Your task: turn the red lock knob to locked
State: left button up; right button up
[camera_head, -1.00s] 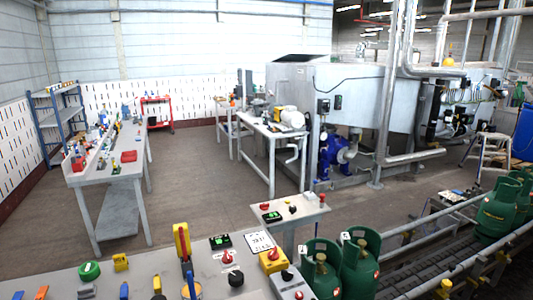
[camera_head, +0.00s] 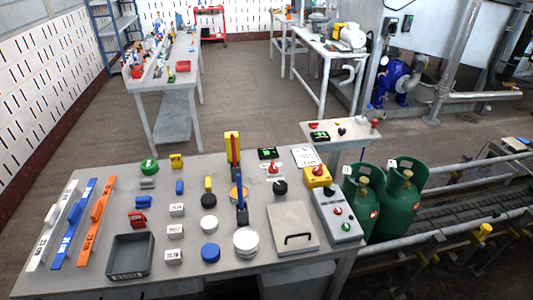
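A red knob (camera_head: 317,171) sits on a yellow box (camera_head: 319,182) at the right side of the grey workbench (camera_head: 180,272). Another red knob (camera_head: 273,168) stands on a small white plate farther back and to the left. I cannot tell which of the two is the lock knob, and their markings are too small to read. A black knob (camera_head: 280,187) is just in front of the white plate. Neither of my grippers shows in the head view.
A grey box with buttons (camera_head: 338,213) and a grey lidded plate with a handle (camera_head: 293,228) stand nearby. A tray (camera_head: 111,255), coloured bars and small parts cover the left. Green cylinders (camera_head: 403,190) stand right of the bench, by the conveyor (camera_head: 465,211).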

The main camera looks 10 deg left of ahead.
aim_at(273, 169)
jog(key=i+l, duration=0.25)
jog(key=i+l+u, duration=0.3)
jog(key=l, duration=0.35)
jog(key=i+l+u, duration=0.15)
jog(key=l, duration=0.15)
